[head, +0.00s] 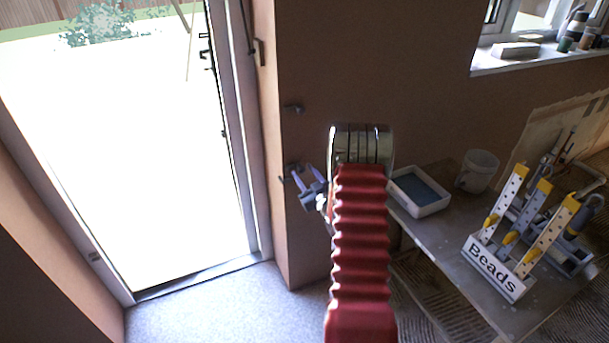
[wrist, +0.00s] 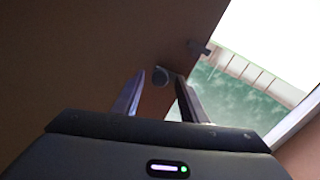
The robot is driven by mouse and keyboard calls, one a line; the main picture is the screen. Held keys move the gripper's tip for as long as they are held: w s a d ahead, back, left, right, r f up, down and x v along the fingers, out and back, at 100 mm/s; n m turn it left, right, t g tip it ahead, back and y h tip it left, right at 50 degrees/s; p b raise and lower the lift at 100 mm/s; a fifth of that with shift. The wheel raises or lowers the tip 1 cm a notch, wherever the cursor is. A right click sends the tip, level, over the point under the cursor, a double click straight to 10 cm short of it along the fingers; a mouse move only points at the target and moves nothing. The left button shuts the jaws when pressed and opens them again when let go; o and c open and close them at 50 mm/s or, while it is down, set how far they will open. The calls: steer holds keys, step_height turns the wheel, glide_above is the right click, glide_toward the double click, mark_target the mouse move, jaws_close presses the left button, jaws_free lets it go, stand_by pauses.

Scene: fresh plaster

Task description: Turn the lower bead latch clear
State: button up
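The lower bead latch (head: 284,179) is a small dark piece on the wall corner beside the door opening. In the wrist view my gripper (wrist: 159,84) has a finger on each side of the latch, with gaps visible; contact cannot be told.
The bright door opening (head: 130,150) is left of the wall corner. A bench (head: 440,225) to the right bears a white tray (head: 419,191), a bucket (head: 478,170) and a box labelled Beads (head: 492,268) with perforated strips. Floor by the door is clear.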

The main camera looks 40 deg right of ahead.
jaws_close()
steer(key=shift+m, duration=0.4)
steer(key=m, duration=0.8)
steer(key=shift+d+m, duration=0.1)
steer(key=shift+m, duration=0.3)
steer(key=m, duration=0.4)
steer(key=shift+s+f+m, duration=0.1)
steer(key=shift+m, duration=0.2)
steer(key=shift+d+m, duration=0.1)
steer(key=shift+m, duration=1.9)
steer(key=shift+f, duration=0.1)
